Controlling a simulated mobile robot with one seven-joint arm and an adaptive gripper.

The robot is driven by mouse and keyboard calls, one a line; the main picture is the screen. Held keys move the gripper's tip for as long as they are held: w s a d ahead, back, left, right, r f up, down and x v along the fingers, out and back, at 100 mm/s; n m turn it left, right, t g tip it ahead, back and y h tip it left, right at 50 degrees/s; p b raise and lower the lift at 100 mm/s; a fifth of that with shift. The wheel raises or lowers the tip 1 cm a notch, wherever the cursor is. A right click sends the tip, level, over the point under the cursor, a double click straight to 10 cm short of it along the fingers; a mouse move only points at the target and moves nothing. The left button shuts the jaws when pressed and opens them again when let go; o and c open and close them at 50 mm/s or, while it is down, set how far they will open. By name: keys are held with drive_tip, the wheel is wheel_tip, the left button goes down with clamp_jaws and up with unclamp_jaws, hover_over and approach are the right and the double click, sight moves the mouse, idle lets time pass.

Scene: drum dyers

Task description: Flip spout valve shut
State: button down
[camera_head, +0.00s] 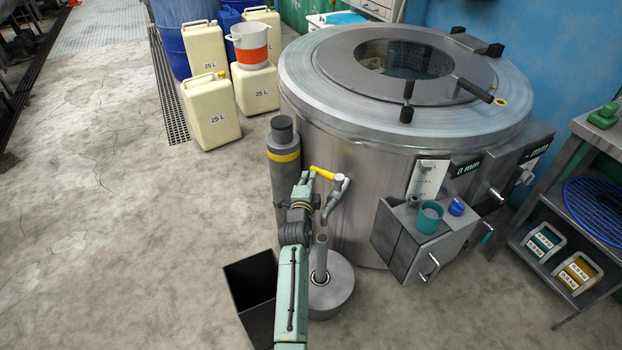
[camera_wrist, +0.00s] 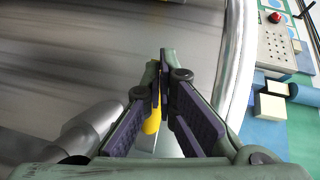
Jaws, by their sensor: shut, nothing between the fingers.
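The spout (camera_head: 333,203) is a grey bent pipe on the front of the steel drum (camera_head: 350,155). Its yellow valve lever (camera_head: 322,173) sticks out to the left from the top of the spout. My gripper (camera_head: 307,180) is at the left end of this lever. In the wrist view my gripper (camera_wrist: 164,72) has its fingertips together, with nothing held between them. A bit of yellow (camera_wrist: 152,124), likely the lever, shows just behind the fingers. The fingers hide most of it, and I cannot tell whether they touch it.
A dark cylinder with a yellow band (camera_head: 284,165) stands left of the spout. Below are a round grey container (camera_head: 335,290) with an upright pipe and an open black bin (camera_head: 250,285). A grey box (camera_head: 408,245) hangs to the right. The floor at left is clear.

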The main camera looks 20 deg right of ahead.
drive_tip(key=v, duration=1.2)
idle(0.5)
